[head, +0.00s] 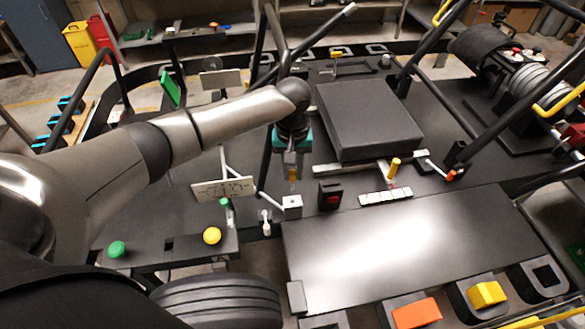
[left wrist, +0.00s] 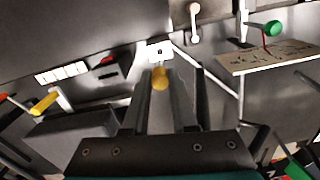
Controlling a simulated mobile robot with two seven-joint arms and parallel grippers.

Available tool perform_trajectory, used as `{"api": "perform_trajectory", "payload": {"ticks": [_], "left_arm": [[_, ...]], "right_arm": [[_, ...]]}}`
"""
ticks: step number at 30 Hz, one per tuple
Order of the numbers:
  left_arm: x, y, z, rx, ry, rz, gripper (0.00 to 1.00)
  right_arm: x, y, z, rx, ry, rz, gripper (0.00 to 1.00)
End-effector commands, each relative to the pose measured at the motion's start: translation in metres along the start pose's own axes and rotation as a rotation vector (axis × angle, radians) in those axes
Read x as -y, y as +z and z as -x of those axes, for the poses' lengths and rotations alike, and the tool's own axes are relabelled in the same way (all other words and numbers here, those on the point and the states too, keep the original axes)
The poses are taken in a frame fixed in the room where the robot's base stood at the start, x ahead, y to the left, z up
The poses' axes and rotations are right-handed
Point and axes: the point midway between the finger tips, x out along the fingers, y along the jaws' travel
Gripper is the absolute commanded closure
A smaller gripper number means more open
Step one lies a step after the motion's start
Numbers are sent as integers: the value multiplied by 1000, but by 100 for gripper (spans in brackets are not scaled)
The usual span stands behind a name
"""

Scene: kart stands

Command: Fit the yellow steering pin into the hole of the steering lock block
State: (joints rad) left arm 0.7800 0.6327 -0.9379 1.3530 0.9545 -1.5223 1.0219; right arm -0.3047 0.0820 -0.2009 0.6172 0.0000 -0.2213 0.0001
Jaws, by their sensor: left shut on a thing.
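My left gripper (head: 292,172) is shut on the yellow steering pin (head: 293,174), which points down between its fingers. The pin's rounded yellow end also shows between the fingers in the left wrist view (left wrist: 160,78). The steering lock block (head: 292,206) is a small white block just below the pin in the head view. In the left wrist view the block (left wrist: 158,50) lies just beyond the fingertips, with dark hole marks on its face. The pin appears above the block and apart from it. My right gripper is in neither view.
A black switch box with a red button (head: 331,197) and a white strip (head: 385,196) stand right of the block. A yellow-topped lever (head: 394,168) rises behind the strip. A white panel (head: 223,189) is at left, and a large black box (head: 367,115) stands behind.

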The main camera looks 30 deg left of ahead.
Motion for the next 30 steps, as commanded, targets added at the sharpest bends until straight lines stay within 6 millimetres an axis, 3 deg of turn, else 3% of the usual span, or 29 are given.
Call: {"api": "perform_trajectory", "payload": {"ticks": [5,30], "left_arm": [[0,1,2,1,0,-1,100],[-1,1,-34,0,2,-1,100]], "right_arm": [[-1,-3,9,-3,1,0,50],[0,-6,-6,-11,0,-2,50]]}}
